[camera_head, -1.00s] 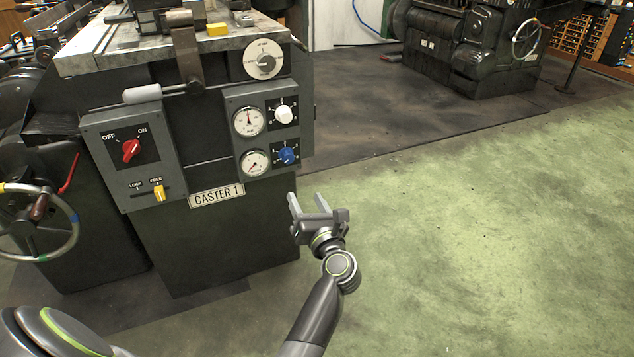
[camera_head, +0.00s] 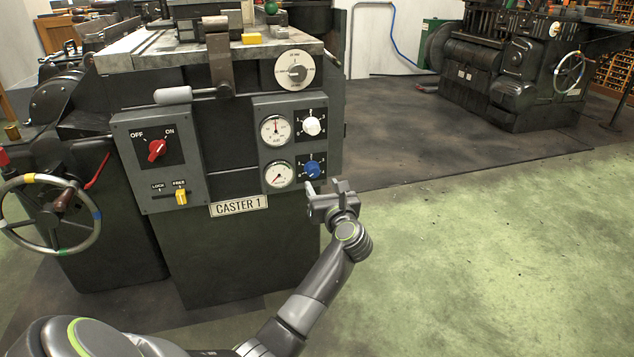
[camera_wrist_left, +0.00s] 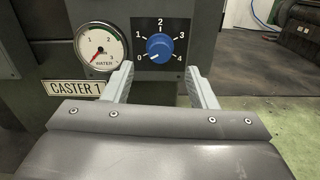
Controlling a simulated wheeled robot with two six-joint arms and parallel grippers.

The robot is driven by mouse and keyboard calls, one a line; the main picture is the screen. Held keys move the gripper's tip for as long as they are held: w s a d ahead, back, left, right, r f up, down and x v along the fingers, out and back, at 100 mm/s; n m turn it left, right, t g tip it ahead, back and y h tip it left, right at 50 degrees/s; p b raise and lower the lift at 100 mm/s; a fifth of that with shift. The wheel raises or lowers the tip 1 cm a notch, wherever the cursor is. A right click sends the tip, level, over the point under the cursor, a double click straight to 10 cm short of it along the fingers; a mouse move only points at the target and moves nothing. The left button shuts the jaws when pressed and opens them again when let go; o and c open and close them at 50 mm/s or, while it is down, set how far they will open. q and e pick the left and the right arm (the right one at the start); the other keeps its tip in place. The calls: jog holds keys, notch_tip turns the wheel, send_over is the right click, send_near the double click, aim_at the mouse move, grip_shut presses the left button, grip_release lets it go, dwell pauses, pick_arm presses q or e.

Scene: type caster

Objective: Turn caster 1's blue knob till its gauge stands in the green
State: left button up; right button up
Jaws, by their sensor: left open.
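The blue knob (camera_head: 313,170) sits on the right-hand panel of caster 1, and it shows between my fingers in the left wrist view (camera_wrist_left: 159,48). Its dial is marked up to 4, and its white pointer line is toward the lower left. The water gauge (camera_wrist_left: 105,47) stands left of the knob; its red needle points to the lower left, outside the green band at the top. It also shows in the head view (camera_head: 279,175). My left gripper (camera_head: 317,188) is open, just below and in front of the knob, apparently not touching it. My right gripper is not in view.
Above the blue knob are a white knob (camera_head: 312,126) and another gauge (camera_head: 275,130). Left are a red switch (camera_head: 157,150), a yellow lever (camera_head: 181,197) and a handwheel (camera_head: 50,214). The CASTER 1 plate (camera_head: 239,206) is below. Green floor at the right is clear.

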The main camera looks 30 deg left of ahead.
aim_at(314, 172)
pick_arm(q)
jog(key=b+x, duration=0.1)
jog(key=x, duration=0.3)
jog(key=shift+w+a+f, duration=0.1)
jog(key=shift+w+a, duration=0.05)
jog(key=shift+a, duration=0.05)
jog(key=shift+w+a, duration=0.4)
jog(key=shift+a, duration=0.05)
